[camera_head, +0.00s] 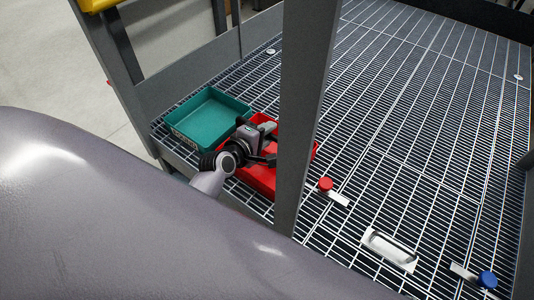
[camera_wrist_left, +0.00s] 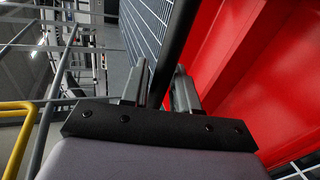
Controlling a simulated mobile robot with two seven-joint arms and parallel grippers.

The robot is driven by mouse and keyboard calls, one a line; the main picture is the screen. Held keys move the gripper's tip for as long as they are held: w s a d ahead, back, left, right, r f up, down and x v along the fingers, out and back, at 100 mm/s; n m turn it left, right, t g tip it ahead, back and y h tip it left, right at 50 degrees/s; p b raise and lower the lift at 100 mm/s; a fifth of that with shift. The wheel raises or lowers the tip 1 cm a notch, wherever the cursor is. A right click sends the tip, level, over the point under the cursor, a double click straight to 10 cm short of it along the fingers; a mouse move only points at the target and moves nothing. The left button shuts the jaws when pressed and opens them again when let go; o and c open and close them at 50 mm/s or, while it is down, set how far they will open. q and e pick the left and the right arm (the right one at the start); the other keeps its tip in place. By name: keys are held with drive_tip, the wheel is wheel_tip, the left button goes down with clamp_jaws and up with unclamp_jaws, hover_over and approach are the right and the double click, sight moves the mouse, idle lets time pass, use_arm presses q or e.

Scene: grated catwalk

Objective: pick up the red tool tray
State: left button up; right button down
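The red tool tray (camera_head: 258,179) lies on the grated floor in the head view. A grey post hides part of it, and my left gripper covers part of it. In the left wrist view its red inner wall (camera_wrist_left: 245,70) fills the right side. My left gripper (camera_head: 268,143) is over the tray. In the left wrist view its two fingers (camera_wrist_left: 160,88) stand apart, with a dark bar (camera_wrist_left: 178,45) between them. I cannot tell whether they touch the bar. My right gripper is in neither view.
A teal tray (camera_head: 207,119) sits left of the red one. The grey upright post (camera_head: 305,110) stands close in front. A red-knobbed piece (camera_head: 327,185), a pale metal piece (camera_head: 390,249) and a blue-knobbed piece (camera_head: 487,280) lie right. The grating farther back is mostly clear.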

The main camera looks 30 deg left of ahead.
use_arm(q)
clamp_jaws()
drive_tip(key=shift+s+d+f, duration=0.1)
drive_tip(key=shift+f, duration=0.05)
idle(0.9)
